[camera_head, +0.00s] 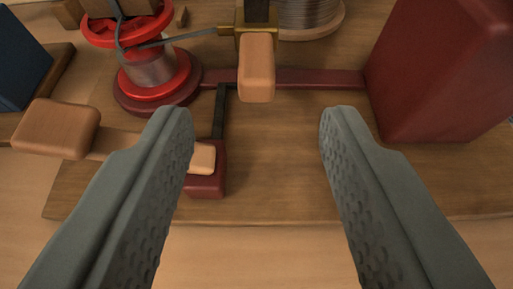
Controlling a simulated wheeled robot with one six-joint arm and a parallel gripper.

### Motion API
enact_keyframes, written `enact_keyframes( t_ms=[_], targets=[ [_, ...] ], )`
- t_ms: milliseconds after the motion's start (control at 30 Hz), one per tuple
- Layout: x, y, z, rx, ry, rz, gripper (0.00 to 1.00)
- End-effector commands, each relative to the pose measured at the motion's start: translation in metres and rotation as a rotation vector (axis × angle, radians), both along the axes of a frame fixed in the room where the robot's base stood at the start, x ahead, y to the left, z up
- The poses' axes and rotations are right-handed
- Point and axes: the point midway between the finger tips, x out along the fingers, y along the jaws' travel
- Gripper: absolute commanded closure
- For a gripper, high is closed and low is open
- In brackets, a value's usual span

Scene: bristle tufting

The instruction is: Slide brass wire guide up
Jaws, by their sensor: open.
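The brass wire guide (241,31) is at the top middle of the view, around a dark upright post (257,11). A tan rounded block (256,68) sits at its front and faces me. A grey wire runs from the guide to the left toward a red spool (151,77). My gripper (258,115) is open and empty. Its two grey fingers stand well apart, below and on either side of the tan block in the picture. I cannot tell how far the fingertips are from the block. The top of the post is cut off.
A large dark red block (441,70) stands at the right. A tan knob (57,128) on a lever is at the left, passing behind my left finger to a small red block (208,184). A silver wire spool (309,14) is behind. The wooden board (275,160) is bare between my fingers.

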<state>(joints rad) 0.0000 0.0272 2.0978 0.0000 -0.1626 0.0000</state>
Motion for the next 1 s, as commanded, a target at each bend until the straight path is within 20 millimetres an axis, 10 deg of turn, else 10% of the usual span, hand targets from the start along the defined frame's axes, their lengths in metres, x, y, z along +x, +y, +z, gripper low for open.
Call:
enact_keyframes(
  t_ms=[500,1000],
  targets=[
    [-0.069,0.0,0.03,0.0,-0.002,0.0,0.56],
    [-0.084,0.0,0.035,0.0,-0.001,0.0,0.56]
  ],
)
